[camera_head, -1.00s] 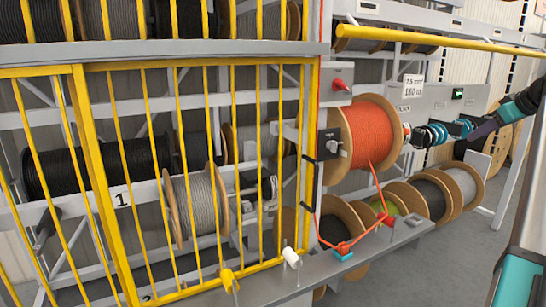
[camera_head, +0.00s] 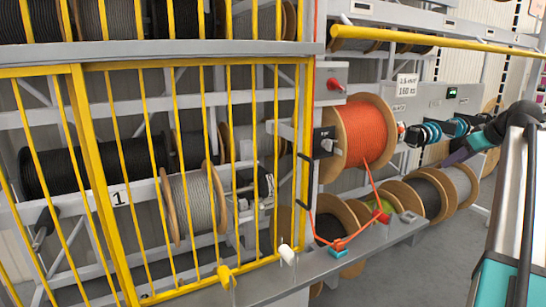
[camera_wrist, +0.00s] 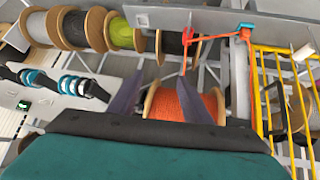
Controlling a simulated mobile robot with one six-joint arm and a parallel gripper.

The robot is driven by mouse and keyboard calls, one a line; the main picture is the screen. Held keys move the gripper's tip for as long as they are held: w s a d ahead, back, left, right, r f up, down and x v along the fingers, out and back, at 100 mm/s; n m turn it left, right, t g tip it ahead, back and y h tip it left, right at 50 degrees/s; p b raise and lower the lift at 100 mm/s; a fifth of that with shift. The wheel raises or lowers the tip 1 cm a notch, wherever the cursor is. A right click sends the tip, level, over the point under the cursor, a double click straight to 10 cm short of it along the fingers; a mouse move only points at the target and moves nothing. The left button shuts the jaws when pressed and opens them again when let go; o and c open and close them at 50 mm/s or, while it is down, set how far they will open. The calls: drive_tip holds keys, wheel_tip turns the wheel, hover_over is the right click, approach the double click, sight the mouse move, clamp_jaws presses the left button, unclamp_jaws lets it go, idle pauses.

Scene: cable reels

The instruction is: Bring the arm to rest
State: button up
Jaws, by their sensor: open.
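My gripper (camera_wrist: 160,78) shows in the wrist view as two dark purple fingers, spread apart with nothing between them. In the head view, my arm reaches in from the right edge, and part of the purple gripper (camera_head: 456,157) shows behind and below its dark wrist joint. The orange cable reel (camera_head: 367,135) sits on the rack left of my gripper. In the wrist view the orange reel (camera_wrist: 182,104) is seen beyond the fingers, partly hidden by the gripper body.
A yellow barred gate (camera_head: 90,180) encloses black and grey reels at left. A yellow rail (camera_head: 430,39) runs along the upper right. Several reels (camera_head: 428,195) line the low shelf. Open floor (camera_head: 430,265) lies at lower right.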

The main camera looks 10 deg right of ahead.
drive_tip(key=w+a+f+m+g+y, duration=0.15)
drive_tip(key=a+f, duration=0.45)
drive_tip(key=f, duration=0.7)
drive_tip(key=a+f+g, duration=0.2)
drive_tip(key=a+f, duration=0.5)
drive_tip(key=f, duration=0.6)
drive_tip(key=a+f+m+g, duration=0.1)
drive_tip(key=a+f, duration=0.5)
drive_tip(key=f, duration=0.7)
drive_tip(key=s+a+f+g, duration=0.1)
drive_tip(key=s+a+f, duration=0.1)
drive_tip(key=a+f, duration=0.4)
drive_tip(key=s+a+f+g, duration=0.1)
drive_tip(key=s+a+f, duration=0.2)
drive_tip(key=f, duration=0.4)
drive_tip(key=s+a+f+g, duration=0.4)
drive_tip(key=s+a+f, duration=1)
drive_tip(key=s+f, duration=0.3)
drive_tip(key=s+a+f+g, duration=0.1)
drive_tip(key=s+a+f, duration=0.1)
drive_tip(key=s, duration=0.6)
drive_tip(key=s+a+f+g+h, duration=0.1)
drive_tip(key=s+a+f, duration=0.2)
drive_tip(key=s+f, duration=0.2)
drive_tip(key=s+a+f+g+h, duration=0.1)
drive_tip(key=s+a+f, duration=0.1)
drive_tip(key=s, duration=0.8)
drive_tip(key=shift+s+a+f, duration=0.3)
drive_tip(key=shift+a+f, duration=0.1)
drive_tip(key=shift+f, duration=0.3)
